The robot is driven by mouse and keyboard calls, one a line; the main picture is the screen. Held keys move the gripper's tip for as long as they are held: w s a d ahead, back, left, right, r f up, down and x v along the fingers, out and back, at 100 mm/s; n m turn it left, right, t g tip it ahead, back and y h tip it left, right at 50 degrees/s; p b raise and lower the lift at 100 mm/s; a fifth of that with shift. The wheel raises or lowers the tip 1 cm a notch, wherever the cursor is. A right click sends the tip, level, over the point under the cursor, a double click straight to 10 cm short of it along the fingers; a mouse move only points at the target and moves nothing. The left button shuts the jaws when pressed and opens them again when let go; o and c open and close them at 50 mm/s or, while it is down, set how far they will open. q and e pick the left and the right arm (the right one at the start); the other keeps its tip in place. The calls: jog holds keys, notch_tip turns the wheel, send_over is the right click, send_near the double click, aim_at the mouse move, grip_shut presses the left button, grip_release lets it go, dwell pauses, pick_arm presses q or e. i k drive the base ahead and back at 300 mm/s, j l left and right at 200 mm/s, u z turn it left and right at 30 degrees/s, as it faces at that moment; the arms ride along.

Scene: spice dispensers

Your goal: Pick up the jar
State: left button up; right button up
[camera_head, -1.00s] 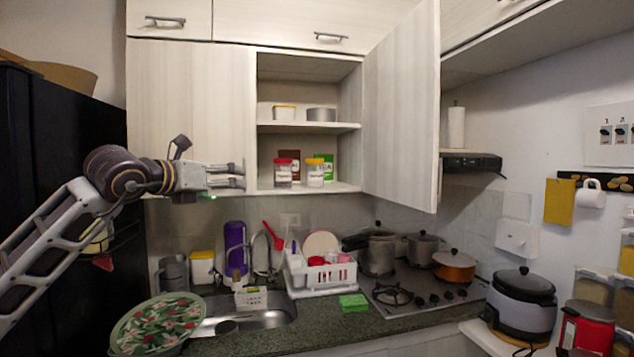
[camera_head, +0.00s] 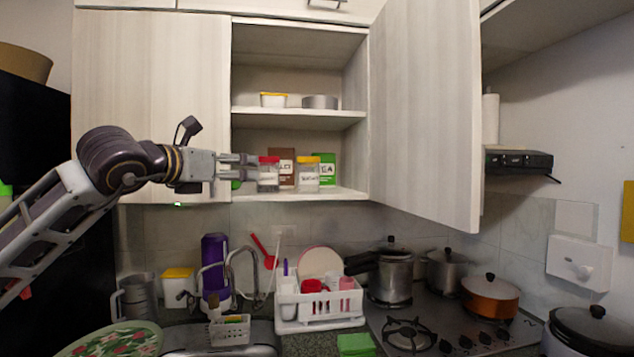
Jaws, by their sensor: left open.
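Two clear jars stand side by side at the front of the cabinet's lower shelf (camera_head: 330,192). One is a red-lidded jar (camera_head: 268,177) on the left, and the other is a yellow-lidded jar (camera_head: 308,178) on the right. Both have pale labels. My left gripper (camera_head: 250,166) comes in from the left, level with the jars. Its fingers are open, with the tips at the left side of the red-lidded jar. I cannot tell whether they touch it or reach around it. My right gripper is not in view.
A brown box (camera_head: 284,156) and a green box (camera_head: 327,165) stand behind the jars. The open cabinet door (camera_head: 425,110) stands to the right. Below are a white dish rack (camera_head: 320,309), a purple bottle (camera_head: 214,258) and pots on the stove (camera_head: 430,335).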

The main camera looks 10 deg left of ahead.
aim_at(308, 173)
jog(key=i+l, duration=0.2)
jog(key=i, duration=0.2)
jog(key=i+l, duration=0.2)
jog(key=i, duration=0.2)
